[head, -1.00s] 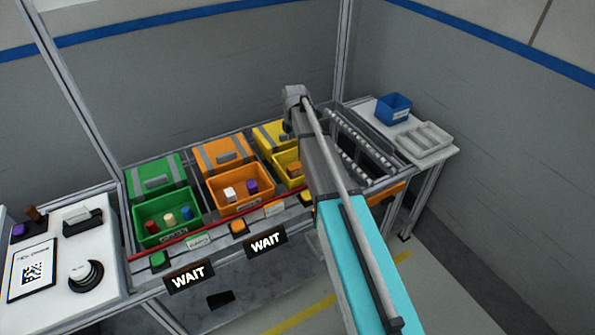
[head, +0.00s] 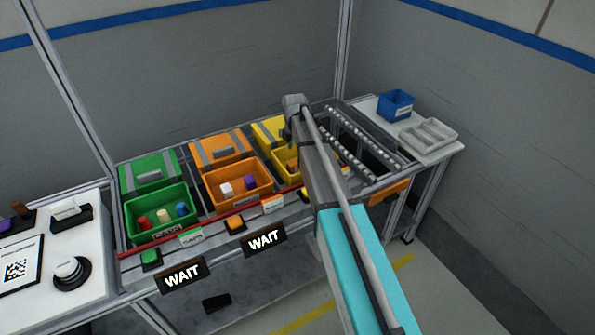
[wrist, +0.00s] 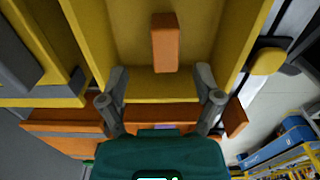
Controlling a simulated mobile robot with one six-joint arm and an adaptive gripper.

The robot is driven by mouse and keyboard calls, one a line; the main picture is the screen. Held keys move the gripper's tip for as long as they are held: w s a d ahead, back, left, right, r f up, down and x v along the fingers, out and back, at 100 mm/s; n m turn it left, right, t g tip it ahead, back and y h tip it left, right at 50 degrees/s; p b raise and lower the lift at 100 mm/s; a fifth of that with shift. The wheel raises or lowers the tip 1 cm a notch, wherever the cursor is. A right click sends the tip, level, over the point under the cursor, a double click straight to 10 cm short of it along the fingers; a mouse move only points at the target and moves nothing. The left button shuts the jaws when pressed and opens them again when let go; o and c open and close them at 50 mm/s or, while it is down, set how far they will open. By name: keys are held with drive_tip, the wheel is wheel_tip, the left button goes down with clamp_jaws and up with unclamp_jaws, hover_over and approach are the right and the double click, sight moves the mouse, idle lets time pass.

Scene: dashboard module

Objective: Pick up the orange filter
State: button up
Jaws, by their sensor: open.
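The orange filter, a block (wrist: 165,43), stands inside a yellow bin (wrist: 228,45) in the wrist view, just above the middle of the picture. In the head view, the orange filter (head: 291,165) shows in the yellow bin (head: 278,163), which my arm partly covers. My gripper (wrist: 161,80) is open and empty, its two fingers spread over the near part of the bin. The filter is ahead of the fingertips, centred between them and apart from both. In the head view my arm hides the fingers.
A green bin (head: 160,228) and an orange bin (head: 237,198) with several small parts stand left of the yellow bin. Lidded boxes stand behind them. A roller rack (head: 375,140), blue bin (head: 397,105) and white tray (head: 428,136) are at right.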

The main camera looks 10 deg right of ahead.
sight(294, 161)
drive_tip(key=shift+f+b, duration=0.7)
drive_tip(key=shift+f, duration=0.35)
drive_tip(key=shift+s+a+f+b, duration=0.1)
drive_tip(key=shift+f+b, duration=1.2)
drive_tip(key=shift+b, duration=0.05)
drive_tip(key=shift+s+a+f+b, duration=0.1)
drive_tip(key=shift+f+b, duration=1.2)
drive_tip(key=c, duration=1.1)
